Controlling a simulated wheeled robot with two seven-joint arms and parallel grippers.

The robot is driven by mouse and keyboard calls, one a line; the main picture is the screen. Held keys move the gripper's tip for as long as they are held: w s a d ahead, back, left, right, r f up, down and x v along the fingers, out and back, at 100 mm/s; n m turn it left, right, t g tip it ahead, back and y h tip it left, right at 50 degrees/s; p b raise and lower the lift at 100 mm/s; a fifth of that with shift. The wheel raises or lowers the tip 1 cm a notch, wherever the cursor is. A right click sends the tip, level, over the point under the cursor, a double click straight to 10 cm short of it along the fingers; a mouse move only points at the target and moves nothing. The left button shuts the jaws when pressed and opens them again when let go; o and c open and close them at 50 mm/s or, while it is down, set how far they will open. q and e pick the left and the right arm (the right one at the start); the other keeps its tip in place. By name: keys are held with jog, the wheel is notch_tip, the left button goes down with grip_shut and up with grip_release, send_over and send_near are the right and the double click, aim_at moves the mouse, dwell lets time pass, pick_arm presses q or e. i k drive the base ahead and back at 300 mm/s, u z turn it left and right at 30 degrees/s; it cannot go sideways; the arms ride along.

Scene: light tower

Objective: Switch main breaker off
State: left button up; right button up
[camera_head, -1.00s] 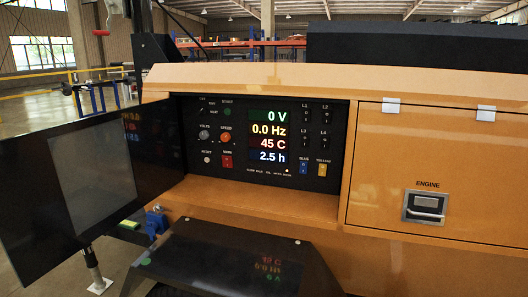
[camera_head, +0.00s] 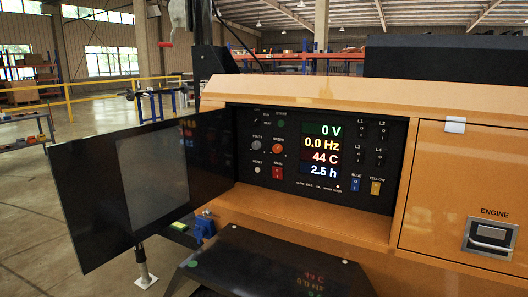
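The black control panel (camera_head: 350,195) is set in an orange recess of the light tower. A red switch labelled MAIN (camera_head: 278,171) sits low on the panel, just left of the display; whether it is up or down is too small to tell. The display (camera_head: 322,150) reads 0 V, 0.0 Hz, 44 C and 2.5 h. Neither of my grippers can be made out in the head view.
A black door with a grey window (camera_head: 152,180) stands open left of the panel. A dark sloped surface (camera_head: 265,262) lies below the recess. The closed ENGINE door (camera_head: 460,190) is at the right. Open floor (camera_head: 50,215) lies to the left.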

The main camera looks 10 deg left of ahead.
aim_at(277, 173)
jog(key=u, duration=1.4)
jog(key=i, duration=0.85)
jog(key=z, duration=2.55)
